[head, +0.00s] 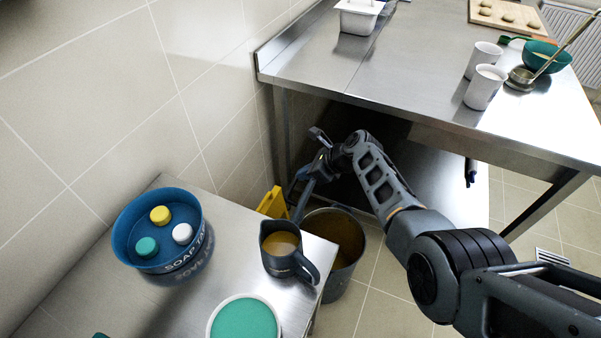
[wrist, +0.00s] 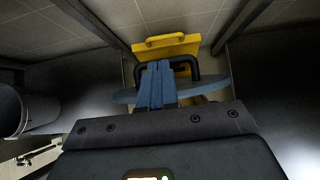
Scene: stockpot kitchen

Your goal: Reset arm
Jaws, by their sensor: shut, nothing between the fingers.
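My gripper (head: 302,191) is at the end of my extended arm, low beside the left end of the steel table and above the floor. In the wrist view, its blue fingers (wrist: 156,80) are together, with nothing seen between them. A yellow piece (wrist: 165,46) with a handle lies beyond the fingertips; a yellow thing (head: 273,203) also shows just left of my gripper in the head view. A black bar and a blue flat piece show behind the fingers; I cannot tell what they belong to.
A grey bin (head: 341,243) stands below my gripper. The near steel counter (head: 165,290) holds a dark jug (head: 281,249), a blue soap tray (head: 160,230) and a green-topped tub (head: 243,318). The steel table (head: 400,75) stands above and right, with white cups (head: 485,86). Floor right of the bin is clear.

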